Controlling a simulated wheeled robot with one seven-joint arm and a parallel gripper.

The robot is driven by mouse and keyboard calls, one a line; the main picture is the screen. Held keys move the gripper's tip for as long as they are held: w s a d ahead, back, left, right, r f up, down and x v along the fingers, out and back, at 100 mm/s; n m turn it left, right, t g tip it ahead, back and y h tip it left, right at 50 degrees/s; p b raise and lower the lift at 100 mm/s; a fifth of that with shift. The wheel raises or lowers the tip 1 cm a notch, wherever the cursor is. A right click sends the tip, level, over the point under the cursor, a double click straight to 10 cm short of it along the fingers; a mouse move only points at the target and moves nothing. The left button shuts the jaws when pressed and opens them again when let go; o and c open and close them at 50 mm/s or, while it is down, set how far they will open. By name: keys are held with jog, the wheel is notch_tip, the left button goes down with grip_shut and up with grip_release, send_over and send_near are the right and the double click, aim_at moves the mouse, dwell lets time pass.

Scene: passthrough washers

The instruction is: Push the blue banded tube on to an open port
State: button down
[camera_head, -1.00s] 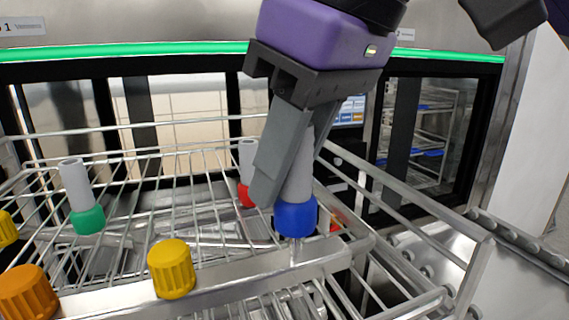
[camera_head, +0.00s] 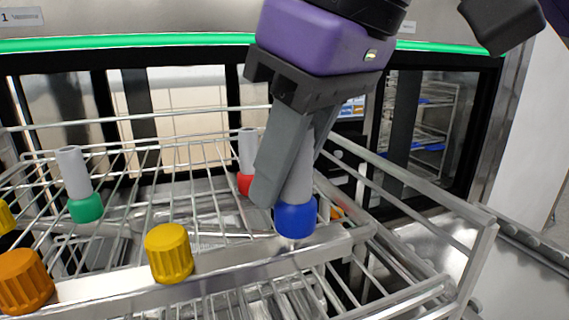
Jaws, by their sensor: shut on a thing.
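The blue banded tube (camera_head: 296,214) is a grey tube with a wide blue band at its lower end. My gripper (camera_head: 285,190) is shut on its grey upper part and holds it upright, band down. The band is at the front rail of the wire rack (camera_head: 215,265), near the rail's right end. The band hides whatever lies under it, so I cannot tell whether it sits on a port. A green banded tube (camera_head: 80,190) and a red banded tube (camera_head: 246,165) stand upright on the rack to the left and behind.
A yellow cap (camera_head: 169,253) and an orange cap (camera_head: 24,281) sit along the front rail to the left. Another yellow cap (camera_head: 6,217) is cut by the left edge. A raised side rail (camera_head: 420,185) runs at the right. Washer cabinets stand behind.

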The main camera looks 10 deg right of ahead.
jog(key=shift+f+b, duration=0.55)
jog(key=shift+f, duration=0.3)
jog(key=c, duration=1)
grip_release()
jog(key=shift+c, duration=0.2)
